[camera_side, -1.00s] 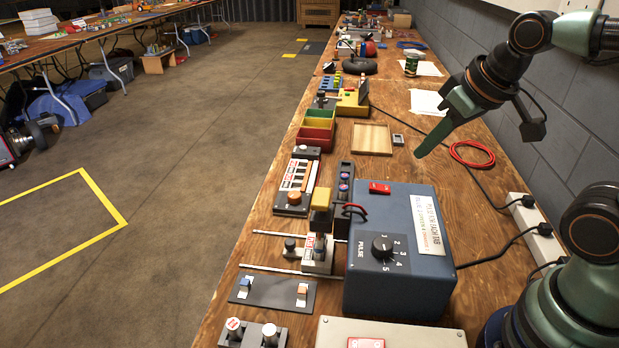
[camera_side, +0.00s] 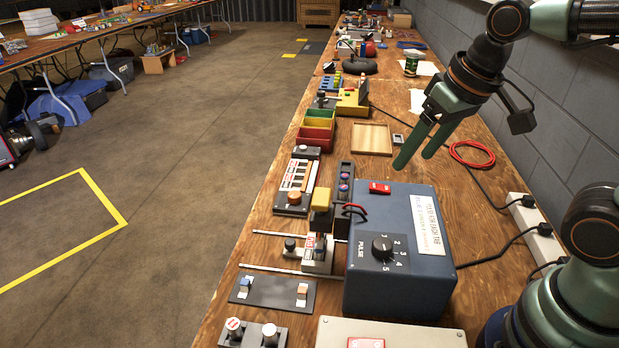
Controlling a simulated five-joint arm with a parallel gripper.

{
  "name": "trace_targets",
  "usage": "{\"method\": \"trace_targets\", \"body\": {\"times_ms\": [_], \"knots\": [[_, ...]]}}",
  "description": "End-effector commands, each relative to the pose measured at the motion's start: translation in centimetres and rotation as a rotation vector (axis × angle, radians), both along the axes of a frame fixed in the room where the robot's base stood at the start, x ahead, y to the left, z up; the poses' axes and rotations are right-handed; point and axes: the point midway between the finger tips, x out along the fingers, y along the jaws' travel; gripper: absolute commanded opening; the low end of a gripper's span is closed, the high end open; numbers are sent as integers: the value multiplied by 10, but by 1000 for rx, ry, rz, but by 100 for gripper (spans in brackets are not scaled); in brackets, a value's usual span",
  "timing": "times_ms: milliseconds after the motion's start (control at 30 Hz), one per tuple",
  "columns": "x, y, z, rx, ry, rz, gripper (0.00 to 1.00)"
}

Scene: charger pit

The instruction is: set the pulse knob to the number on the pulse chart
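My gripper (camera_side: 412,163) is above and behind the box, pointing down. Its two green fingers are apart with nothing between them.
A red switch (camera_side: 380,187) sits on the box top. Left of the box stand a yellow-topped clamp device (camera_side: 320,205) on rails and a dark plate with two small switches (camera_side: 272,292). A wooden tray (camera_side: 371,138) and red cable (camera_side: 472,154) lie behind. A power strip (camera_side: 535,225) is at right.

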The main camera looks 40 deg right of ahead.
Motion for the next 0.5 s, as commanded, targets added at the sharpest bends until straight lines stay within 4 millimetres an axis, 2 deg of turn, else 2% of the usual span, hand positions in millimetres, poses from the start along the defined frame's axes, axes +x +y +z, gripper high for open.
{"method": "trace_targets", "body": {"times_ms": [100, 233, 333, 500], "knots": [[-4, 33, -1, 28, 149, -47, 72], [-12, 61, -1, 23, 282, -114, 72], [-17, 74, 0, 8, 344, -154, 72], [-20, 80, -5, -3, 377, -181, 72]]}}
